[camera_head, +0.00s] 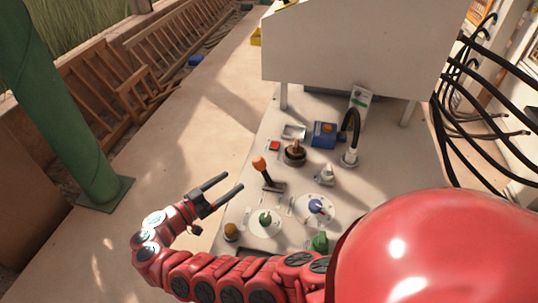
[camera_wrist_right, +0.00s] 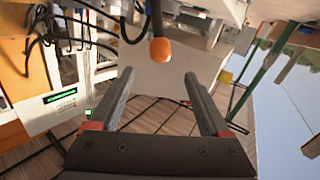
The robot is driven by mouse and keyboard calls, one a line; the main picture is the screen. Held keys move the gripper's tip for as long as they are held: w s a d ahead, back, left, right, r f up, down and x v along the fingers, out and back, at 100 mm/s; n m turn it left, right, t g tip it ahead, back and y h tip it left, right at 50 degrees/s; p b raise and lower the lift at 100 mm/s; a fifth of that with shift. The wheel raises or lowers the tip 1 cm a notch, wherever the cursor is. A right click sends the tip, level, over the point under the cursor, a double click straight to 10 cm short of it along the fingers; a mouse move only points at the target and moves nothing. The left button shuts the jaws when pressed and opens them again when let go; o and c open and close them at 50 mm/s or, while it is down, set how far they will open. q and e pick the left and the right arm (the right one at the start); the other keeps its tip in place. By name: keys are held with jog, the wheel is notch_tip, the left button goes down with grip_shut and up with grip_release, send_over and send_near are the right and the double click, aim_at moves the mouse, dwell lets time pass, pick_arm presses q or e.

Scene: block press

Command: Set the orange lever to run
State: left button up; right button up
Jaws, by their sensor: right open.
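The orange lever (camera_head: 260,165) has an orange ball knob on a dark stem and stands on the pale panel, its knob tilted toward the upper left in the head view. My right gripper (camera_head: 235,180) is open and empty, just to the left of the lever, its fingers pointing toward it. In the right wrist view the orange knob (camera_wrist_right: 160,49) shows ahead of the open fingers (camera_wrist_right: 160,72), roughly centred between them and apart from both. Any run marking is too small to read. My left gripper is not in view.
Near the lever are a green-knobbed dial (camera_head: 265,219), a blue-knobbed dial (camera_head: 316,206), a brown knob (camera_head: 294,153), a red button (camera_head: 274,146) and a blue box (camera_head: 324,135). A yellow-brown knob (camera_head: 231,231) sits below my gripper. A green post (camera_head: 65,110) stands left.

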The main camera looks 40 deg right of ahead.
aim_at(265, 173)
jog(key=w+d+p, duration=0.2)
jog(key=d+p, duration=0.1)
jog(key=d, duration=1.2)
jog(key=shift+d, duration=0.15)
jog(key=shift+c, duration=0.3)
grip_shut()
